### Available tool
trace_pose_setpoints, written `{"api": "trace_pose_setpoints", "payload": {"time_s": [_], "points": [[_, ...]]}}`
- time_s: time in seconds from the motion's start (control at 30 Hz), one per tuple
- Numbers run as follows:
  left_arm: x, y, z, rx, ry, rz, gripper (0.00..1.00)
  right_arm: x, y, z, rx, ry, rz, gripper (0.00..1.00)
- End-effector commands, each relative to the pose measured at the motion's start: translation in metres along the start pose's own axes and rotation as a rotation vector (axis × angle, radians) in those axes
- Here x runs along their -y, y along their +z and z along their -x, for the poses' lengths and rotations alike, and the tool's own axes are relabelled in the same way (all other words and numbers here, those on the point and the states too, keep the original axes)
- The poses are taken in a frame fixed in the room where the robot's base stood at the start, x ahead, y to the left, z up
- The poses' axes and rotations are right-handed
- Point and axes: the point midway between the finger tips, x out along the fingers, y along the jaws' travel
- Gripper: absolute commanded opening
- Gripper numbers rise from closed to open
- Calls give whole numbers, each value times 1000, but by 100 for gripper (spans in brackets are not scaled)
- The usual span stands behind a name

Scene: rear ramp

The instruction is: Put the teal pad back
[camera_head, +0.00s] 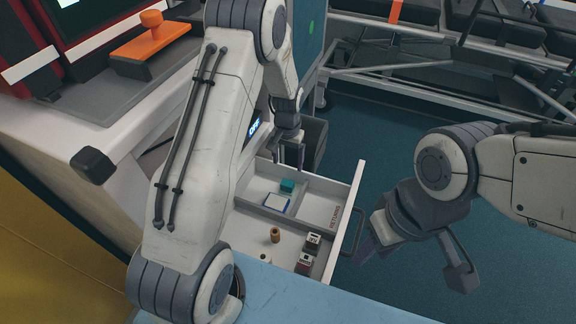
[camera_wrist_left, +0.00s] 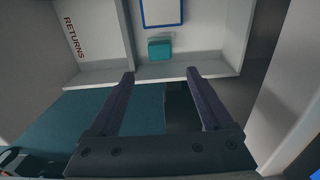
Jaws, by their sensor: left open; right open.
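The teal pad (camera_head: 287,185) is a small block lying in a compartment of the open white drawer (camera_head: 345,198), close to a white card with a blue edge (camera_head: 277,202). In the left wrist view the pad (camera_wrist_left: 160,49) lies just beyond the drawer wall, ahead of the fingertips. My left gripper (camera_head: 290,158) is open and empty above the drawer's far end; its fingers (camera_wrist_left: 160,74) point toward the pad without visibly touching it. My right gripper (camera_head: 412,262) is open and empty, to the right of the drawer, outside it.
A compartment marked RETURNS (camera_head: 318,208) is beside the pad's compartment and looks empty. The drawer's near part holds an orange-brown bottle (camera_head: 275,235) and small boxes (camera_head: 312,241). A dark handle (camera_head: 353,231) is on the drawer's right side. Blue floor (camera_head: 350,130) lies beyond.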

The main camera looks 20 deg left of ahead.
Motion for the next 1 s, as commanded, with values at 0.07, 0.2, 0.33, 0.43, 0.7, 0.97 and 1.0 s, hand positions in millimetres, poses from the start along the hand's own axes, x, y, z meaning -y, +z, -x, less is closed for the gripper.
{"api": "trace_pose_setpoints", "payload": {"time_s": [0.07, 0.2, 0.33, 0.43, 0.7, 0.97, 1.0], "points": [[-1, 0, 8, 0, 0, -2, 84, 0, 0, 3, 0, 0, 0, 45], [-21, 6, 32, -8, 2, -38, 84, 0, 0, 4, 0, 0, 0, 45], [-67, 30, 78, -20, 11, -124, 84, 0, 0, 3, 0, 0, 0, 45], [-106, 66, 118, -26, 21, -208, 84, 0, 0, 3, 0, 0, 0, 45], [-166, 191, 190, -33, 56, -436, 84, 0, 0, 3, 0, 0, 0, 45], [-169, 276, 209, -31, 82, -581, 84, 0, 0, 3, 0, 0, 0, 45], [-169, 282, 210, -29, 84, -591, 84, 0, 0, 3, 0, 0, 0, 45]]}}
